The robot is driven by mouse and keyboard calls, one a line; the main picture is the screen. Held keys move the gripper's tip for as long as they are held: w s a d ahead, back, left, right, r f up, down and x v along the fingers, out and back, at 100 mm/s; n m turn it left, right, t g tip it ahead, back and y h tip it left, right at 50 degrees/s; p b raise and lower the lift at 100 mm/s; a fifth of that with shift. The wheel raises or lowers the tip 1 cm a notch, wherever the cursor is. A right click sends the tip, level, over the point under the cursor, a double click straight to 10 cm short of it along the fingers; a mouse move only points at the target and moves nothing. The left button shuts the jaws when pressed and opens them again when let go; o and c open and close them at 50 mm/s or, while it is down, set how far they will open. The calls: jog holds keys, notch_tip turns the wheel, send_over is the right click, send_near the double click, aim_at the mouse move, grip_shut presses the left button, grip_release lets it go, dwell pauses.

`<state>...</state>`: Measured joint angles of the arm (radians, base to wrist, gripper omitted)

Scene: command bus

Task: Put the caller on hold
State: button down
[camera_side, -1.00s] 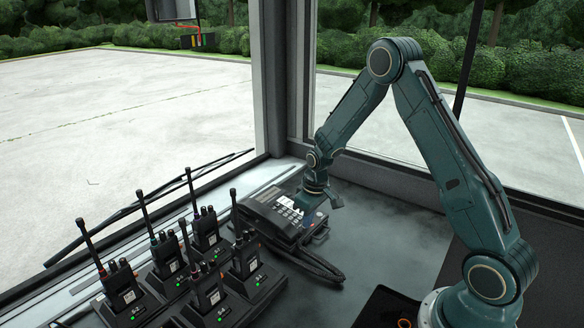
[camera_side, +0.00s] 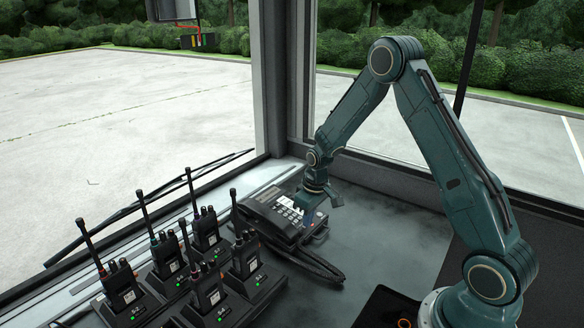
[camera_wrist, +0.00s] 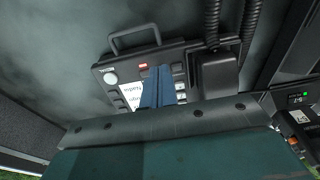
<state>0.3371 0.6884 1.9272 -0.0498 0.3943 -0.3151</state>
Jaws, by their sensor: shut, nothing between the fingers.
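A black desk phone (camera_side: 270,207) with pale keys and a white label stands on the ledge by the window corner. In the wrist view its panel (camera_wrist: 187,55) shows a small red light (camera_wrist: 143,67), a round grey knob (camera_wrist: 110,77), a white label strip (camera_wrist: 130,95) and dark buttons. The black handset (camera_wrist: 215,75) lies along the right side there. My gripper (camera_side: 307,222) is at the phone's right end; its blue fingers (camera_wrist: 155,72) are shut and empty over the panel, hiding some keys. I cannot tell whether the tips touch a button.
Several handheld radios (camera_side: 207,290) stand in chargers to the left of the phone, antennas upright. A thick black cord (camera_side: 318,266) lies in front of the phone. A metal handle (camera_wrist: 135,38) sticks out at the panel's edge.

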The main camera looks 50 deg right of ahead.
jog(key=shift+s+r, duration=0.2)
jog(key=shift+r, duration=1.05)
jog(key=shift+s+r, duration=0.15)
jog(key=shift+r, duration=1.1)
jog(key=shift+r, duration=0.1)
jog(key=shift+a+r, duration=0.1)
jog(key=shift+r, duration=0.15)
notch_tip(320, 180, up, 9)
jog(key=t, duration=0.1)
send_over(310, 231)
jog(key=s+a, duration=0.3)
jog(key=a, duration=0.1)
jog(key=s+a+r+t, duration=0.1)
jog(key=s+a+r, duration=0.3)
jog(key=s+r, duration=0.25)
jog(key=s+a+r+t, duration=0.1)
jog(key=s+a+r, duration=0.2)
jog(key=s, duration=0.5)
jog(key=s+a+r+t, duration=0.1)
jog(key=s+a+r, duration=0.2)
jog(key=s, duration=0.5)
